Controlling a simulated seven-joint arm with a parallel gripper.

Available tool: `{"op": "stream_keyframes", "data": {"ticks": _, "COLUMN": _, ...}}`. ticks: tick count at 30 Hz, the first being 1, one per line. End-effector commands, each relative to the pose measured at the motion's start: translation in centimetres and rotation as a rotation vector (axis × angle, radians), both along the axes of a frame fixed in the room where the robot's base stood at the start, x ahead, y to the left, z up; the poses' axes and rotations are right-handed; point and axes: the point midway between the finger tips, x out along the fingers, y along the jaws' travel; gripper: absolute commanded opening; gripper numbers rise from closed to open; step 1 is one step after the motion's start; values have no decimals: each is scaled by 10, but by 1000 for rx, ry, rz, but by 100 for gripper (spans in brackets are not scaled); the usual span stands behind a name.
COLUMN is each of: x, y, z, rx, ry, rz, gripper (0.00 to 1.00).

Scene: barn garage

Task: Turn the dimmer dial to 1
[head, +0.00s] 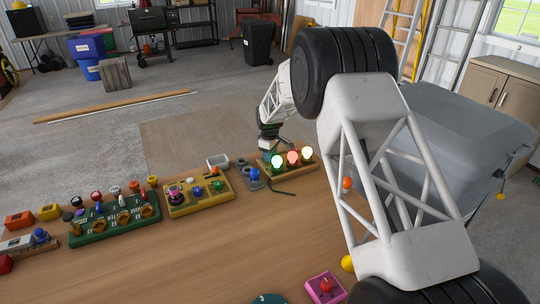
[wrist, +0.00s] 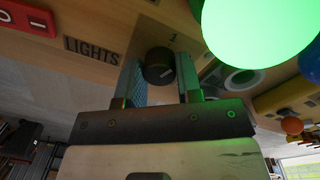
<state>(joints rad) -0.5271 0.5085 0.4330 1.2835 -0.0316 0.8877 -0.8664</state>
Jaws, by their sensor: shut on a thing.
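The dimmer dial (wrist: 158,66) is a dark round knob on a wooden board (wrist: 30,50), seen in the wrist view near a printed "1" and the label "LIGHTS". My gripper (wrist: 161,78) has one finger on each side of the dial and is shut on it. A faint light mark shows on the knob, but I cannot tell exactly which number it faces. In the head view my gripper (head: 268,146) reaches down at the back edge of the board (head: 290,168), behind the lit bulbs. The dial is hidden there.
A red switch (wrist: 33,21) sits on the board. A grey-based panel (head: 253,180) and a yellow panel (head: 200,205) are left of it. The table's middle front is clear.

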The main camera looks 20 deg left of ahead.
Motion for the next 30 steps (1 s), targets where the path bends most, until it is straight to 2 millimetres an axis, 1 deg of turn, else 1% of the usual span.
{"op": "stream_keyframes", "data": {"ticks": 6, "x": 1, "y": 0, "z": 0, "rx": 1, "ry": -1, "rz": 180, "gripper": 9}}
{"op": "stream_keyframes", "data": {"ticks": 12, "x": 1, "y": 0, "z": 0, "rx": 2, "ry": -1, "rz": 296, "gripper": 9}}
{"op": "stream_keyframes", "data": {"ticks": 19, "x": 1, "y": 0, "z": 0, "rx": 1, "ry": -1, "rz": 359, "gripper": 9}}
{"op": "stream_keyframes", "data": {"ticks": 30, "x": 1, "y": 0, "z": 0, "rx": 1, "ry": -1, "rz": 367, "gripper": 9}}
